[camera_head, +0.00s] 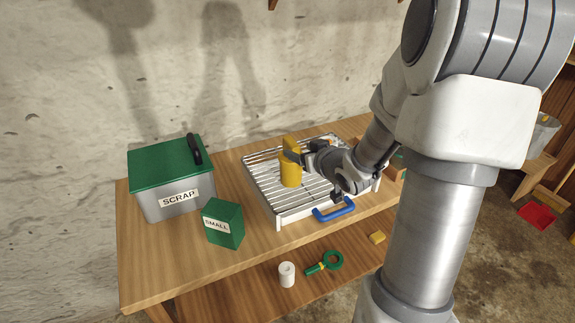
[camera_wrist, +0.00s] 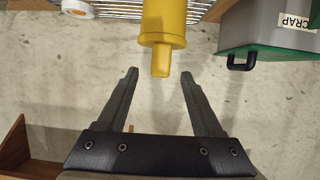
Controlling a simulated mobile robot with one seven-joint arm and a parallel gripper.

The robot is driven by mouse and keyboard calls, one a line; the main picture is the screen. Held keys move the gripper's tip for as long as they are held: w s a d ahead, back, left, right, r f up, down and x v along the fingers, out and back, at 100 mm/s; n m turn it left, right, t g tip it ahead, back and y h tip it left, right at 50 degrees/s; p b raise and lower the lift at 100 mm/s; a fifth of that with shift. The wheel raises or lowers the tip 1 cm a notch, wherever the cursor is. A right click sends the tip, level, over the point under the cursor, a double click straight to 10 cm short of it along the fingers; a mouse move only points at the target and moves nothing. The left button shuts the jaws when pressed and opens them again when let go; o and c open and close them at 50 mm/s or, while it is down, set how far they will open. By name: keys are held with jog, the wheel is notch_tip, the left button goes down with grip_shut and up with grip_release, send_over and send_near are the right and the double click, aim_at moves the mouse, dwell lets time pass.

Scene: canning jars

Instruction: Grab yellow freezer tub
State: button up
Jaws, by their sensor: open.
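The yellow freezer tub (camera_head: 290,172) stands on the wire rack on the workbench in the head view. In the wrist view the yellow tub (camera_wrist: 164,20) is at the top middle, with a narrower knob-like end pointing down the picture. My gripper (camera_wrist: 160,72) is open, and the knob's end shows between the two fingertips, with a gap on each side. In the head view my gripper (camera_head: 297,152) is at the tub's upper right and partly covers it. Whether a finger touches the tub cannot be told.
A grey SCRAP bin (camera_head: 180,203) with a green lid and a green SMALL box (camera_head: 223,223) stand left. A white round item (camera_wrist: 78,8) is near the tub.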

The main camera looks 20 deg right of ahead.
aim_at(291, 147)
jog(key=b+x, duration=0.1)
jog(key=x, duration=0.5)
jog(key=shift+w+f, duration=0.1)
jog(key=shift+w, duration=0.1)
grip_shut()
dwell(1.3)
